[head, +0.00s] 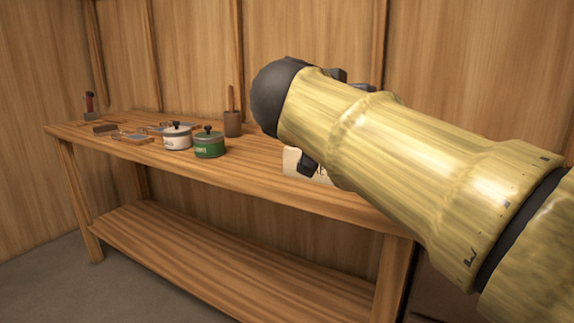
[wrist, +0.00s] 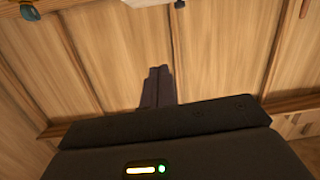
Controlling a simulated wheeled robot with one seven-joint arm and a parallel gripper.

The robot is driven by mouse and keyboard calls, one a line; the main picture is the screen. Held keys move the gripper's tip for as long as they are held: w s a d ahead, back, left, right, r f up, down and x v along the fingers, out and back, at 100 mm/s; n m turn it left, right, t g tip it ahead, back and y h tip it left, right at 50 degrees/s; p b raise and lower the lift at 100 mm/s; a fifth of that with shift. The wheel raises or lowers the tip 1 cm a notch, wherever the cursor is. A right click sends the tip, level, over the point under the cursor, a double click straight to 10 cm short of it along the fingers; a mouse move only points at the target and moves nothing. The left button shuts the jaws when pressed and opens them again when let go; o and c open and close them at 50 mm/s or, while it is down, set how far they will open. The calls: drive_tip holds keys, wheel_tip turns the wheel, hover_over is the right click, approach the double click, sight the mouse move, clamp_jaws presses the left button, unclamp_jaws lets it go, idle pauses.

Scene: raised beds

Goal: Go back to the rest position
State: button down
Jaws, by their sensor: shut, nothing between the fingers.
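My gripper (wrist: 157,86) shows in the wrist view as two dark fingers side by side, touching, with nothing between them. Behind them is the plank wall (wrist: 105,55). In the head view my yellowish arm reaches in from the right, over the right part of the wooden workbench (head: 250,175). The arm hides most of the gripper there; only dark parts show above and below the arm's end. A pale box-like thing (head: 292,161) on the bench is partly hidden behind the arm.
On the bench stand a white lidded pot (head: 177,138), a green lidded pot (head: 209,146) and a brown holder (head: 233,124) with an upright handle. Small tools lie at the left end. The lower shelf (head: 220,265) is bare. Floor (head: 50,285) is clear at the left front.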

wheel_tip(320, 180, down, 23)
drive_tip(key=d+n+g+y+p, duration=0.3)
drive_tip(key=n+g+y+p, duration=0.1)
drive_tip(key=n+g+p, duration=0.15)
drive_tip(key=s+d+f+g+y+p, duration=0.1)
drive_tip(key=s+f+g+y+p, duration=0.15)
drive_tip(key=s+f, duration=0.55)
drive_tip(key=s+d+f+g+y+p, duration=0.1)
drive_tip(key=s+d+f+g+p, duration=0.1)
drive_tip(key=s+f+g, duration=0.5)
wheel_tip(320, 180, up, 36)
drive_tip(key=w+t+p, duration=0.1)
drive_tip(key=t+p, duration=0.2)
drive_tip(key=p, duration=3.4)
drive_tip(key=shift+f+m+p, duration=0.15)
drive_tip(key=shift+m+p, duration=0.15)
drive_tip(key=shift+m, duration=0.15)
drive_tip(key=shift+a, duration=0.1)
